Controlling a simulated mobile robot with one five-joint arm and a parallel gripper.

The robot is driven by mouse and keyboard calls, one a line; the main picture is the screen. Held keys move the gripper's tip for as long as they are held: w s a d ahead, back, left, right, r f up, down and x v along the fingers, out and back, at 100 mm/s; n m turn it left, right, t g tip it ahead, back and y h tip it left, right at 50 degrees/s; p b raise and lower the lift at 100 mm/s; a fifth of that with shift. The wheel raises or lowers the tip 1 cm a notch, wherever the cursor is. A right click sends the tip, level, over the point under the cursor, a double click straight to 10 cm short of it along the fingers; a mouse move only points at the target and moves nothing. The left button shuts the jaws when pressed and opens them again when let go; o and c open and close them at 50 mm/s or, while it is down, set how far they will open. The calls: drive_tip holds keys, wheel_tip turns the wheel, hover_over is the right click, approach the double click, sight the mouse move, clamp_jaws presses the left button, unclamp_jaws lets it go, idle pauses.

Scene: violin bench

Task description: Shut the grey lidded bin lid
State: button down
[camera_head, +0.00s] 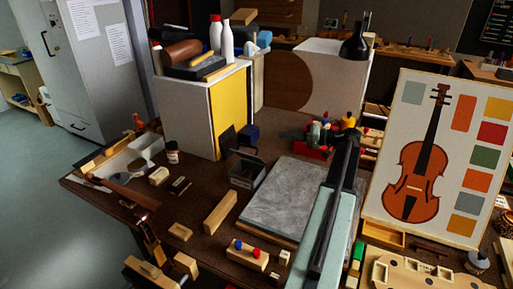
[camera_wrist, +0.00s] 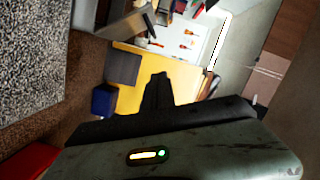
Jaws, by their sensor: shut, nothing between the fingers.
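The grey lidded bin (camera_head: 244,172) is a small dark grey box on the bench, left of the grey stone slab. Its lid (camera_head: 247,156) looks raised above a dark opening, but the exact angle is hard to tell. In the wrist view, part of what looks like the bin (camera_wrist: 124,22) shows at the top edge. My gripper (camera_head: 285,135) is beyond and to the right of the bin, apart from it and pointing left. In the wrist view its dark fingers (camera_wrist: 157,88) are together and empty, in front of a yellow panel.
The grey stone slab (camera_head: 286,200) lies right of the bin. Wooden blocks (camera_head: 220,212) lie in front. A violin board (camera_head: 440,160) stands at the right.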

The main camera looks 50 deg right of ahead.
drive_tip(key=w+a+f+b, duration=0.1)
drive_tip(key=w+a, duration=0.3)
drive_tip(key=w, duration=0.1)
drive_tip(key=w+a+f+b, duration=0.1)
drive_tip(key=w+a, duration=0.2)
drive_tip(key=shift+f+b, duration=0.35)
drive_tip(key=shift+s+a+f, duration=0.15)
drive_tip(key=shift+a, duration=0.3)
drive_tip(key=shift+a, duration=0.1)
